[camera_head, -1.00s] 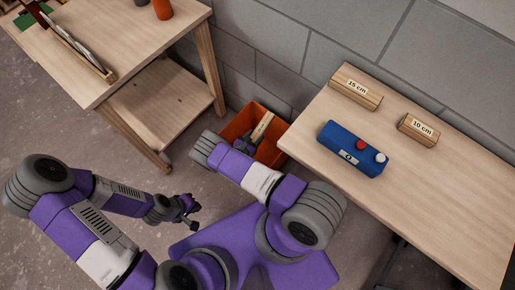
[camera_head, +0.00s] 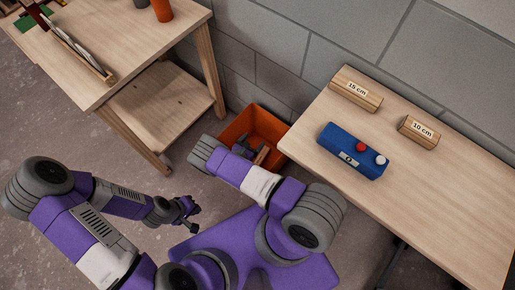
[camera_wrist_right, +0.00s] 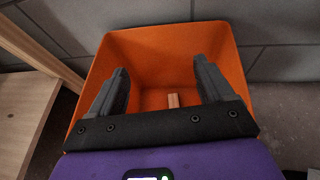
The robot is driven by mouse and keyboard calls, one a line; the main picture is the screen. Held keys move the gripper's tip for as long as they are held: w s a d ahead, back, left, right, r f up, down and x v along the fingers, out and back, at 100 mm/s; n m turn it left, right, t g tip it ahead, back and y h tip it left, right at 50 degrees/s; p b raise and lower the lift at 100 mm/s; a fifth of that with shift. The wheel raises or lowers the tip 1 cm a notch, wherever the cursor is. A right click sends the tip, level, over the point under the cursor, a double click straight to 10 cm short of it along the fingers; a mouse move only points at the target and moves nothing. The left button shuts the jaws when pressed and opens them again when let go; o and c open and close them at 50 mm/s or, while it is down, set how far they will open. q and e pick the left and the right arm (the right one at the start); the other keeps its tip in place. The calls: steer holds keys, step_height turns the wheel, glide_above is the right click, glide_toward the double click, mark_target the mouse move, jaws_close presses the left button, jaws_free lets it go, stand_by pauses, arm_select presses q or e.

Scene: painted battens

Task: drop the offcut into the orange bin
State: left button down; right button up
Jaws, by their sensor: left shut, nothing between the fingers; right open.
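The offcut, a small pale wood piece (camera_wrist_right: 173,100), lies inside the orange bin (camera_wrist_right: 165,40), low between and beyond my right fingers. In the head view the offcut (camera_head: 262,155) shows partly behind my right arm, inside the bin (camera_head: 262,120). My right gripper (camera_wrist_right: 163,85) is open over the bin, with nothing between its fingers. It is partly hidden in the head view (camera_head: 245,145). My left gripper (camera_head: 190,213) is shut and empty, low over the floor at the left.
A table (camera_head: 440,200) at the right carries a blue box (camera_head: 352,150) with red and white knobs, and wood blocks labelled 15 cm (camera_head: 356,89) and 10 cm (camera_head: 419,131). A wooden workbench (camera_head: 125,50) stands at the upper left. A grey block wall is behind the bin.

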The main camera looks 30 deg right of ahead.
steer(key=p+v, duration=0.1)
steer(key=v, duration=0.5)
steer(key=shift+p, duration=0.3)
steer(key=shift+a, duration=0.1)
